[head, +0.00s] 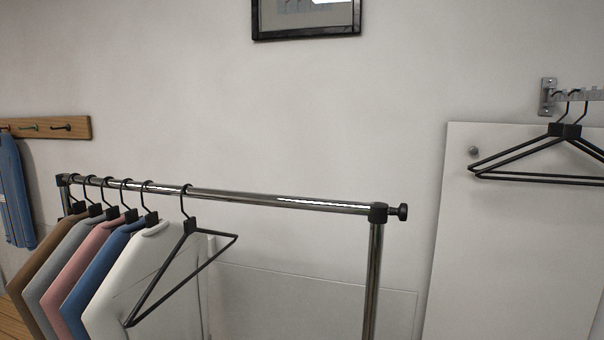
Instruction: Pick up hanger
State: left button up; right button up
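An empty black hanger (208,233) hangs by its hook near the middle of the chrome clothes rail (240,196), turned at an angle in front of a white garment. More black hangers (565,130) hang from a wall bracket at the right edge, partly cut off by the frame. Neither of my grippers shows in the head view.
Several garments on hangers, brown, grey, pink, blue and white (150,270), crowd the rail's left end. The rail's right half is bare up to its end post (374,270). A white panel (500,250) stands at the right. A wooden hook board (75,127) is on the left wall.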

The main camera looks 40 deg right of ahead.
aim_at(571, 132)
jog(key=z, duration=2.6)
